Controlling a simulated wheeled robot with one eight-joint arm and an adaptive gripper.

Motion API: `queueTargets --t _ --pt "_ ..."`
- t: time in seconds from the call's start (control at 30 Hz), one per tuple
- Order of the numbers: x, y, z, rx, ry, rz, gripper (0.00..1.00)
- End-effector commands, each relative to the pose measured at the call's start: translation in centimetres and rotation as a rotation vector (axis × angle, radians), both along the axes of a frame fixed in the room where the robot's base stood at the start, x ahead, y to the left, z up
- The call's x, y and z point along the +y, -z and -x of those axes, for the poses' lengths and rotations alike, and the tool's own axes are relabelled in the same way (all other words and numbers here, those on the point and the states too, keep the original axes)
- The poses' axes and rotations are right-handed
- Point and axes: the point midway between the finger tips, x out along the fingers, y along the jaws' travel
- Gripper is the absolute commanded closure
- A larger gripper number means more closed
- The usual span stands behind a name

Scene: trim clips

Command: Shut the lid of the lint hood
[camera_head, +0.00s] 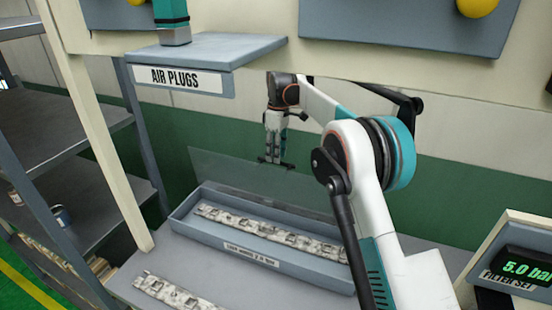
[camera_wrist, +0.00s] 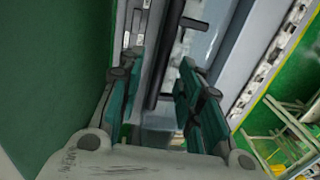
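The lint hood appears to be the shallow blue-grey tray (camera_head: 190,222) with a clear lid (camera_head: 235,172) raised at its back edge; its label is too small to read. A short black handle bar (camera_head: 272,163) sits at the clear panel's upper part. My gripper (camera_head: 276,148) points down just above the bar. In the wrist view my gripper (camera_wrist: 158,92) has its teal fingers apart, with the dark bar (camera_wrist: 168,50) running between them. I cannot tell whether the fingers touch it.
A patterned strip (camera_head: 270,235) lies inside the tray, and another strip (camera_head: 170,292) lies on the bench in front. A shelf labelled AIR PLUGS (camera_head: 185,78) hangs above left. A pressure display (camera_head: 525,265) stands at right. Grey shelving (camera_head: 75,190) stands at left.

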Motion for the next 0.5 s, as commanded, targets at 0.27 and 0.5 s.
queueTargets --t 0.27,0.5 --pt "0.1 1.6 0.2 0.000 0.000 0.000 0.67" --pt "0.1 1.6 0.2 0.000 0.000 0.000 0.69"
